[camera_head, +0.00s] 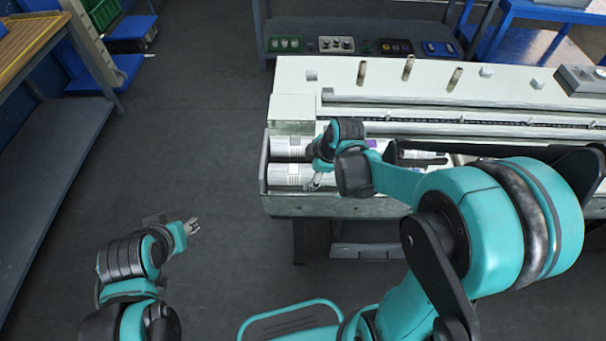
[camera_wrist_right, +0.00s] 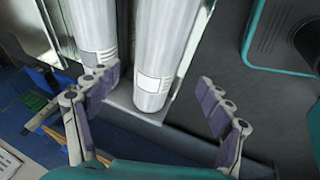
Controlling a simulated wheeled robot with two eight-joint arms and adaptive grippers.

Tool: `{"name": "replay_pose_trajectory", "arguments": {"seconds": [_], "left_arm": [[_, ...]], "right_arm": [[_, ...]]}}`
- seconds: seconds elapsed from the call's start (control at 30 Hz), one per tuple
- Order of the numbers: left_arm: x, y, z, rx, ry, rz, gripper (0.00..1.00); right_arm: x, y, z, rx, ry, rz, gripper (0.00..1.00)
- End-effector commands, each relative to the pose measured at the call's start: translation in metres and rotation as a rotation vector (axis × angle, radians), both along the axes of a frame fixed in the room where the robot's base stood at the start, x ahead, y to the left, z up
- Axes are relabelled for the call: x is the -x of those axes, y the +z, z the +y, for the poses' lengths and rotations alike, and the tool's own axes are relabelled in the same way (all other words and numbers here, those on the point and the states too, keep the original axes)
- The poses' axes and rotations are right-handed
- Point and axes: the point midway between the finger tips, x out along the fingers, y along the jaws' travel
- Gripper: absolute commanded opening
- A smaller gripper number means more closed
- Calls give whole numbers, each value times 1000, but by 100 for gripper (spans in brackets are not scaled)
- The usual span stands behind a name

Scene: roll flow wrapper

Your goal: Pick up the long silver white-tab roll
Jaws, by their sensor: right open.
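Two long silver rolls lie side by side in a tray at the left end of the wrapper machine: a rear roll (camera_head: 289,146) and a front roll (camera_head: 287,175). My left gripper (camera_head: 192,226) is over the floor, away from the machine.
The wrapper machine (camera_head: 440,95) has upright pegs and a chain channel. A shelf (camera_head: 300,30) with small trays stands behind it. A bench (camera_head: 45,170) is at the left. The floor (camera_head: 200,120) between bench and machine is clear.

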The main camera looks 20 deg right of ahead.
Motion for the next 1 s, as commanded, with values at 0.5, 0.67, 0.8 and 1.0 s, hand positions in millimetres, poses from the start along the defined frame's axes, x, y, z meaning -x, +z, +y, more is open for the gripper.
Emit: {"name": "replay_pose_trajectory", "arguments": {"seconds": [0.5, 0.67, 0.8, 1.0], "left_arm": [[0, -30, 0, 0, 0, 0, 40], [0, -28, 0, 0, 0, 0, 40], [0, -28, 0, 0, 0, 0, 40], [0, -29, 0, 0, 0, 0, 40]], "right_arm": [[-23, -49, 8, -1, -2, -1, 80], [-23, -48, 8, 0, -3, 0, 72], [-23, -48, 8, 0, -3, 0, 35], [-23, -48, 8, -1, -3, -1, 0]]}}
